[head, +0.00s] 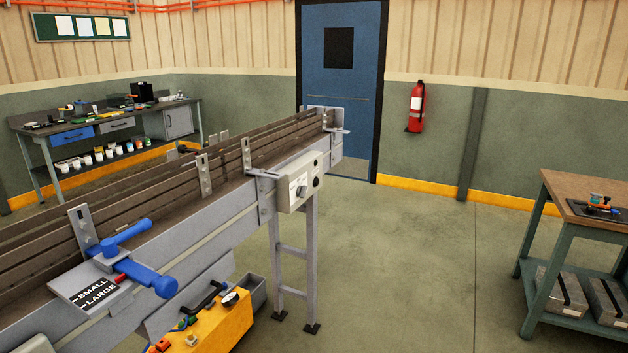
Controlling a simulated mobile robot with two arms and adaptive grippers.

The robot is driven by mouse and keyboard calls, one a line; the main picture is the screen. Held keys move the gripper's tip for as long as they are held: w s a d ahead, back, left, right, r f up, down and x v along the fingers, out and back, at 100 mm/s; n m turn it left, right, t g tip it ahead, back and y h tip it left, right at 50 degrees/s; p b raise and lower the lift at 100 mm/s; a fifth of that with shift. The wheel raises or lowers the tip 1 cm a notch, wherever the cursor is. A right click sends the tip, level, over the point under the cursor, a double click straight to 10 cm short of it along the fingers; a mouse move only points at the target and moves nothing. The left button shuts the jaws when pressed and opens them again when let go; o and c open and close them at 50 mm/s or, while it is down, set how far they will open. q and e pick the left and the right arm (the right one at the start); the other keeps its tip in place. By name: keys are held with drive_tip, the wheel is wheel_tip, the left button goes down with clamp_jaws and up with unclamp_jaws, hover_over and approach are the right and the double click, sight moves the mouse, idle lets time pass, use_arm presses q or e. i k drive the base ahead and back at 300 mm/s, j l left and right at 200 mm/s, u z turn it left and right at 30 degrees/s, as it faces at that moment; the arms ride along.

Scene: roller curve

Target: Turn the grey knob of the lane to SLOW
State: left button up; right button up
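The lane (225,205) is a long grey conveyor with dark side rails, running from the lower left toward the blue door. A light grey control box (288,200) is fixed to its near side, close to the far end. A small grey knob (301,190) appears on the face of this box, by a pale label. The label and the knob's setting are too small to read. A dark round part (316,182) sits to the knob's right. Neither of my grippers is in view.
A blue T-handle (150,280) with a SMALL/LARGE plate (80,293) sticks out from the lane's near side. A yellow unit (225,322) stands below. A workbench (560,200) is at right. The floor (400,260) between lane and bench is clear.

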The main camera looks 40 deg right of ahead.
sight(301, 190)
drive_tip(key=i+l, duration=0.15)
drive_tip(key=l, duration=0.25)
drive_tip(key=i+l+u, duration=0.1)
drive_tip(key=l, duration=0.35)
drive_tip(key=i+l, duration=0.2)
drive_tip(key=l, duration=0.2)
drive_tip(key=i+l, duration=0.1)
drive_tip(key=l, duration=0.35)
drive_tip(key=i+l+u, duration=0.1)
drive_tip(key=l, duration=0.35)
drive_tip(key=i+l, duration=0.2)
drive_tip(key=l, duration=0.2)
drive_tip(key=i+l+u, duration=0.1)
drive_tip(key=l, duration=0.35)
drive_tip(key=i+l, duration=0.1)
drive_tip(key=l, duration=0.35)
